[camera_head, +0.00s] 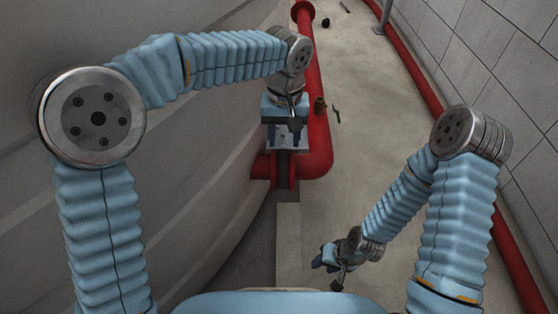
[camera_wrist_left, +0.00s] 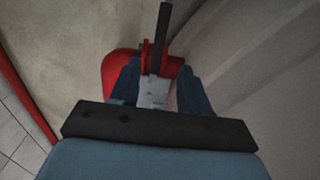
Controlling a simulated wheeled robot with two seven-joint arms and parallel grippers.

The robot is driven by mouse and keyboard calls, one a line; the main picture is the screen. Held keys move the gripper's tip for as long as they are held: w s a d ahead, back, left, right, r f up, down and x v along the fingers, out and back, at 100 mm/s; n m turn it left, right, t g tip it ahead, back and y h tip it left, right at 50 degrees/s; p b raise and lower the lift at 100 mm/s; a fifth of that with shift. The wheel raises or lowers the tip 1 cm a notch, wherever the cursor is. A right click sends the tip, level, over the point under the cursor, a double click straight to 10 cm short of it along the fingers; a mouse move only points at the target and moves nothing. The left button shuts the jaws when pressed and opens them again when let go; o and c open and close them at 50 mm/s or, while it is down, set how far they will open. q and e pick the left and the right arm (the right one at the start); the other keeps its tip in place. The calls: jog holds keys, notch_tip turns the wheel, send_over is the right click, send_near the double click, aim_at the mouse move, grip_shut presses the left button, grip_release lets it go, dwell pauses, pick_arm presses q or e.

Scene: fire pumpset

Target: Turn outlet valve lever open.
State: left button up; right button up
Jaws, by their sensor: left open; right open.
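The outlet valve sits on the red pipe, with red flanges (camera_head: 282,180) below my left gripper (camera_head: 284,137) in the head view. The left gripper is open, its two blue fingers pointing down on either side of a pale grey metal piece; this piece also shows between the fingers in the left wrist view (camera_wrist_left: 153,92). A dark bar, seemingly the lever (camera_wrist_left: 162,38), extends away from the red flange beyond the fingertips. Whether the fingers touch anything is unclear. My right gripper (camera_head: 325,258) is open and empty, low over the floor, away from the valve.
A large grey curved wall (camera_head: 190,215) rises close on the left. The red pipe (camera_head: 318,120) runs along its foot. The concrete floor (camera_head: 375,120) on the right is mostly clear.

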aim_at(283, 169)
pick_arm(q)
notch_tip(283, 169, down, 10)
jog(key=shift+r+b, duration=0.1)
jog(key=shift+b, duration=0.5)
grip_shut()
